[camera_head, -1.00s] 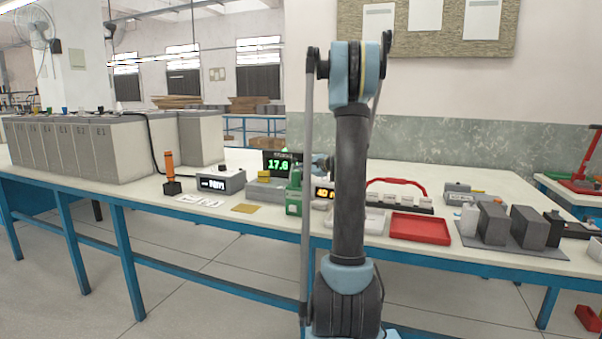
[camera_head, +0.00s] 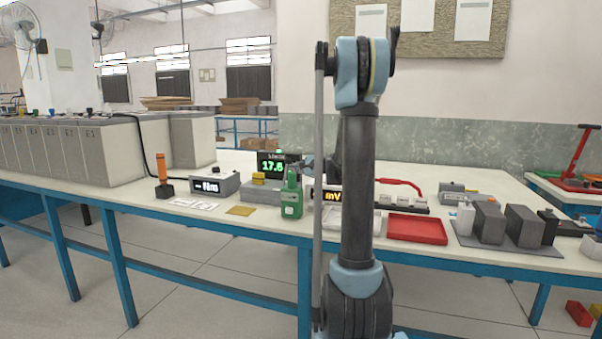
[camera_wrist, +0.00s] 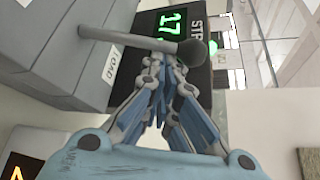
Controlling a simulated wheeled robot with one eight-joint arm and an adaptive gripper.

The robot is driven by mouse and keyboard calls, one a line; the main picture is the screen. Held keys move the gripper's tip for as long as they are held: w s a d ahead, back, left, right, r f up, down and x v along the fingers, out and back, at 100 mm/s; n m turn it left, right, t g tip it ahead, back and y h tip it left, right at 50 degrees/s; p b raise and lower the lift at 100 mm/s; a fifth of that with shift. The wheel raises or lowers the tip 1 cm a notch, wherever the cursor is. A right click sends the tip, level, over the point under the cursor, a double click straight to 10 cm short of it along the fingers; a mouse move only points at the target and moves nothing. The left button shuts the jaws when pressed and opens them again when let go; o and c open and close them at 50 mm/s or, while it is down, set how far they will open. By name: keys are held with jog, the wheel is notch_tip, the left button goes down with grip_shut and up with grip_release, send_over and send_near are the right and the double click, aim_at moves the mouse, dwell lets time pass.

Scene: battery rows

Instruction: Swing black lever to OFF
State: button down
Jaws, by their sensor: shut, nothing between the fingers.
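The lever shows in the wrist view as a grey rod (camera_wrist: 125,40) with a black ball knob (camera_wrist: 191,52). The rod crosses the picture from a grey box (camera_wrist: 65,50) with a LOAD label. My gripper (camera_wrist: 164,62) is shut and empty, its fingertips right at the rod, close to the knob. I cannot tell whether they touch it. In the head view my gripper (camera_head: 309,164) is small, beside the lit display, and the lever cannot be made out. No OFF mark is readable.
A green-digit display (camera_head: 271,163) stands behind a grey box with a yellow part (camera_head: 258,177). A green device (camera_head: 292,196) and an orange-text display (camera_head: 331,194) stand close by. A red tray (camera_head: 417,229) and dark blocks (camera_head: 488,222) are to the right. Cream battery cases (camera_head: 75,150) fill the left.

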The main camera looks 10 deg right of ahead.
jog(key=shift+s+a+r, duration=0.3)
jog(key=shift+s, duration=0.3)
jog(key=shift+s+a+r, duration=0.25)
jog(key=shift+s+r, duration=0.05)
jog(key=shift+s, duration=0.25)
jog(key=shift+s+a+r, duration=0.1)
jog(key=shift+s+a, duration=0.15)
jog(key=shift+s, duration=0.2)
jog(key=shift+s+a+r, duration=0.1)
jog(key=shift+s+a, duration=0.15)
jog(key=shift+s, duration=0.2)
jog(key=shift+s+a+f, duration=0.1)
jog(key=shift+s+a, duration=0.3)
jog(key=shift+s, duration=0.4)
jog(key=shift+s+a+f, duration=0.15)
jog(key=shift+s+a, duration=0.05)
jog(key=shift+s, duration=0.25)
jog(key=shift+s+a+f, duration=0.15)
jog(key=shift+s+a, duration=0.05)
jog(key=shift+s, duration=0.2)
jog(key=shift+s+a, duration=0.1)
jog(key=shift+s, duration=0.05)
jog(key=shift+f, duration=0.1)
